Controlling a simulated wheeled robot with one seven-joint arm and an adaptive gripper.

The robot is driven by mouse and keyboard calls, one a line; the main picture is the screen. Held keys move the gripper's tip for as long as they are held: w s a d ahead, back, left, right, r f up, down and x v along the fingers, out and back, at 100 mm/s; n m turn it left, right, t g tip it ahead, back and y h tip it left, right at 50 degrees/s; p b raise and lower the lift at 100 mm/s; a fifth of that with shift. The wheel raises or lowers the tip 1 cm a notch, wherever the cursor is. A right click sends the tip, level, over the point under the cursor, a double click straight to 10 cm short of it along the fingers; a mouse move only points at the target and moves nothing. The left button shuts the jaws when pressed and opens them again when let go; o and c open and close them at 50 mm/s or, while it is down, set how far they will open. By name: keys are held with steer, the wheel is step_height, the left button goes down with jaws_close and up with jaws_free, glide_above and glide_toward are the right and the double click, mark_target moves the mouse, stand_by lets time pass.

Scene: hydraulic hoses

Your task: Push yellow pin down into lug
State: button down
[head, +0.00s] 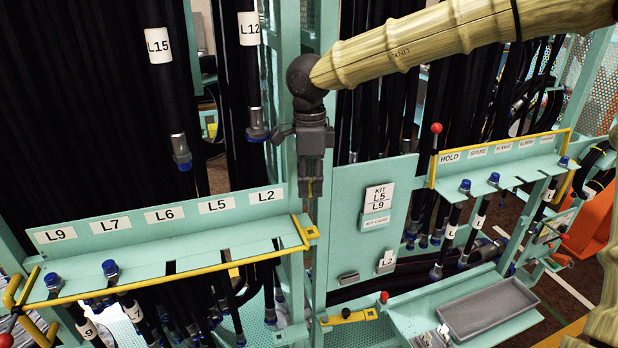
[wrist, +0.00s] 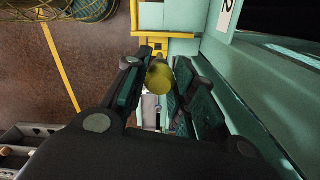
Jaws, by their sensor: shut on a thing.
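My gripper (head: 312,188) points down in front of the green post, above the right end of the left hose rack. In the wrist view its two dark fingers (wrist: 155,88) are closed on the yellow pin (wrist: 158,76), whose round end shows between them. In the head view the pin is mostly hidden by the fingers. A yellow lug (head: 312,232) sits at the rack's right end, just below the gripper. In the wrist view yellow metal (wrist: 165,35) shows beyond the fingers. I cannot tell whether the pin touches the lug.
The left rack (head: 180,232) carries labels L9 to L2 and a yellow bar (head: 170,286) along its front. A kit panel (head: 350,225) stands right of the gripper. Black hoses hang behind. A yellow latch (head: 347,317) and a grey tray (head: 488,308) are lower right.

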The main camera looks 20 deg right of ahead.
mark_target(311, 197)
steer(key=shift+s+d+r, duration=0.1)
steer(key=shift+s+d, duration=0.1)
steer(key=shift+s, duration=0.05)
steer(key=shift+w+f, duration=0.1)
steer(key=shift+f, duration=0.1)
steer(key=shift+f+b, duration=0.25)
steer(key=shift+b, duration=0.2)
steer(key=shift+f+b, duration=0.45)
steer(key=shift+b, duration=0.05)
steer(key=shift+f+b, duration=2.1)
steer(key=shift+b, duration=0.3)
steer(key=shift+f, duration=1.75)
steer(key=shift+f, duration=0.1)
